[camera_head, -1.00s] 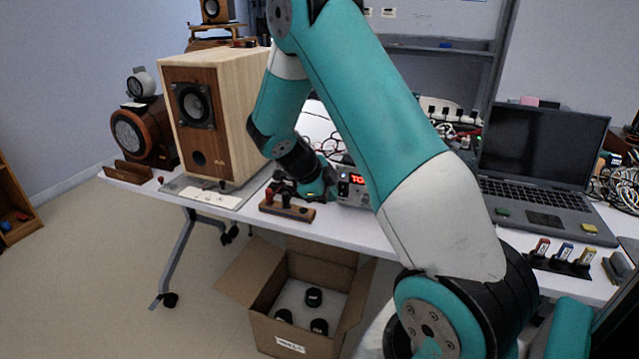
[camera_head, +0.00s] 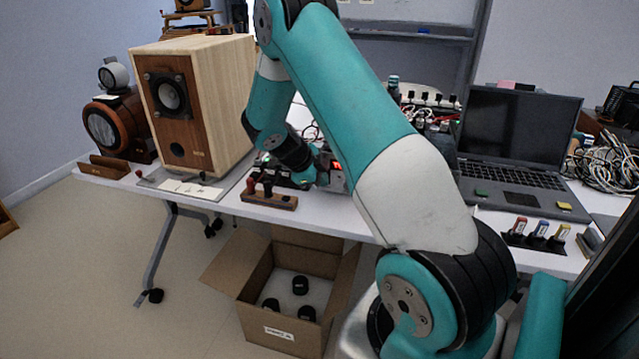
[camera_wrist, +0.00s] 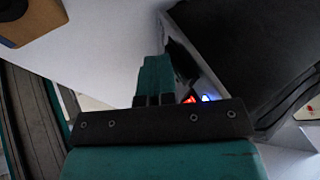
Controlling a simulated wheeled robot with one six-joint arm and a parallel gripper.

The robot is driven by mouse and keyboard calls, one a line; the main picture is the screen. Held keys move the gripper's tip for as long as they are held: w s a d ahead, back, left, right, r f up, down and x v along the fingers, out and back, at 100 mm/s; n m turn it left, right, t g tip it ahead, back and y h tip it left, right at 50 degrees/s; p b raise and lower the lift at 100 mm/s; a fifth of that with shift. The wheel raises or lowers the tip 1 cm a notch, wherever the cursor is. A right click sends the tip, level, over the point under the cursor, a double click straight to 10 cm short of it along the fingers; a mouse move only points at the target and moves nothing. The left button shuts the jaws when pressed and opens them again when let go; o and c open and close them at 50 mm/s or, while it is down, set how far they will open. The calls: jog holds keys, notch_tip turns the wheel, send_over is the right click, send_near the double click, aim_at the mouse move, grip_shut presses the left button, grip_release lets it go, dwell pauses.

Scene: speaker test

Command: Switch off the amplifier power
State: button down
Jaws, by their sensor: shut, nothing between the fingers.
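The amplifier (camera_head: 337,172) stands on the table behind my forearm in the head view. Only a bit of its front and a red glow show; my arm hides the rest. In the wrist view a dark box, apparently the amplifier (camera_wrist: 245,45), fills the upper right. A red light (camera_wrist: 190,99) and a bluish-white light (camera_wrist: 206,98) show close beside my fingers. My gripper (camera_wrist: 155,70) is shut and empty, its tip close to the box's front. It also shows in the head view (camera_head: 318,177) at the amplifier's left front. I cannot tell contact or the power switch's position.
A wooden speaker (camera_head: 205,105) stands left on the table. A small wooden block with knobs (camera_head: 270,200) lies at the front edge. A laptop (camera_head: 515,140) and several small coloured pieces are right. An open cardboard box (camera_head: 285,330) stands on the floor below.

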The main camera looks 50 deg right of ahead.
jog(key=shift+d, duration=0.1)
jog(key=shift+p, duration=0.3)
jog(key=shift+w+r, duration=0.1)
jog(key=shift+r, duration=0.7)
jog(key=a, duration=0.1)
jog(key=s+a, duration=0.1)
jog(key=a, duration=0.2)
jog(key=shift+s+r+b, duration=0.15)
jog(key=shift+s+b, duration=0.15)
jog(key=shift+b, duration=0.1)
jog(key=v, duration=1)
jog(key=shift+d+r, duration=0.15)
jog(key=shift+d, duration=0.15)
